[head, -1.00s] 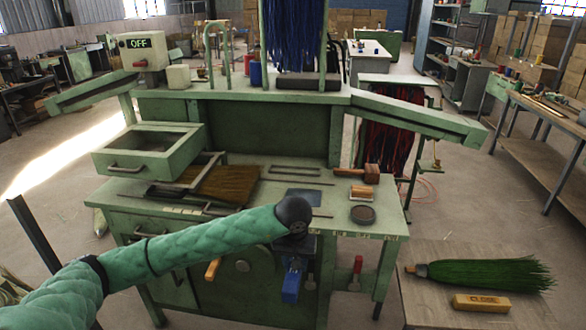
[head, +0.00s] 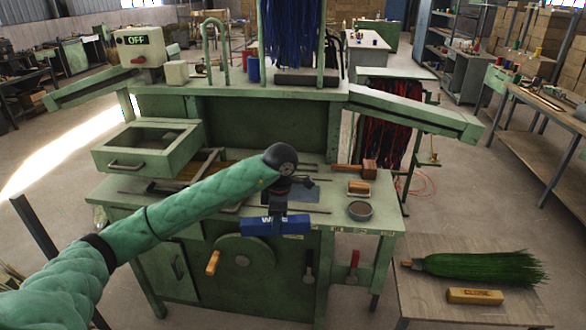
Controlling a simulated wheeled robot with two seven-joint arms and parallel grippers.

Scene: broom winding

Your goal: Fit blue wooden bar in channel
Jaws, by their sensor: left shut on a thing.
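The blue wooden bar (head: 262,226) has pale lettering on its front face, partly hidden. It lies level, left to right, in front of the green bench's front edge. My left gripper (head: 277,210) is shut on the bar from above, near its middle. The arm comes in from the lower left and covers part of the bench top. I cannot clearly tell which part is the channel; thin dark strips lie on the green bench (head: 366,224) behind the gripper. My right gripper is not in view.
A mallet (head: 368,167), a small brush (head: 358,188) and a round dark dish (head: 360,210) stand on the bench's right. An open drawer (head: 150,160) juts out at left. A crank with an orange handle (head: 213,263) is below. A green broom (head: 485,266) lies on the right table.

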